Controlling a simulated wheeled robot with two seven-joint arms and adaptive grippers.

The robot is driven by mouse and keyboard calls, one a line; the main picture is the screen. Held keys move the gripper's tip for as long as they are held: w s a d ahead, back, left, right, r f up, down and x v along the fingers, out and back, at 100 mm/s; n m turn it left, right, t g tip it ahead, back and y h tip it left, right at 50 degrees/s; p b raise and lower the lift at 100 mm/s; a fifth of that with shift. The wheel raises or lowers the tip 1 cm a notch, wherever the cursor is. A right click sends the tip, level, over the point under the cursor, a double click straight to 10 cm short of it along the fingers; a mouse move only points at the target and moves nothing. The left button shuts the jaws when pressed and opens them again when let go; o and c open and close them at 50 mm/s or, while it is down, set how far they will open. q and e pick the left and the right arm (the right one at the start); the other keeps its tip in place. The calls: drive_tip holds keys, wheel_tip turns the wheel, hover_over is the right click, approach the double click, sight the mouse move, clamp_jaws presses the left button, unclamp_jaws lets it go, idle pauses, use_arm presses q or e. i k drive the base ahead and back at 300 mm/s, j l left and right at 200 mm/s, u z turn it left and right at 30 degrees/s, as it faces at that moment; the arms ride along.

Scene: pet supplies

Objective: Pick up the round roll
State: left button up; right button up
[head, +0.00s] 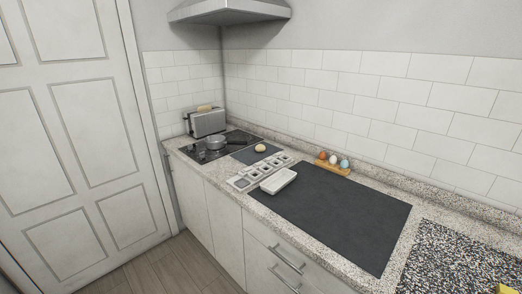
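A small round tan roll (260,148) rests on a dark mat (249,156) on the counter, just right of the black cooktop. It stands clear of the things around it. Neither of my grippers shows in the head view.
A pot (215,142) stands on the cooktop (207,155), with a toaster (207,121) behind. A compartment tray (243,181), a white dish (278,181) and a wooden holder with several eggs (333,167) are nearby. A large dark mat (335,213) is mostly bare.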

sight(260, 148)
drive_tip(key=i+j+z, duration=0.55)
drive_tip(key=j+z, duration=0.25)
drive_tip(key=j, duration=0.3)
drive_tip(key=i+j+z, duration=0.15)
drive_tip(key=j+z, duration=0.3)
drive_tip(key=j, duration=0.2)
drive_tip(key=j+z, duration=0.4)
drive_tip(key=j, duration=0.3)
drive_tip(key=j+z, duration=0.4)
drive_tip(key=j, duration=0.35)
drive_tip(key=k+j+z, duration=0.2)
drive_tip(key=j+z, duration=0.2)
drive_tip(key=j, duration=0.25)
drive_tip(key=k+j+z, duration=0.25)
drive_tip(key=j+z, duration=0.15)
drive_tip(key=j, duration=0.25)
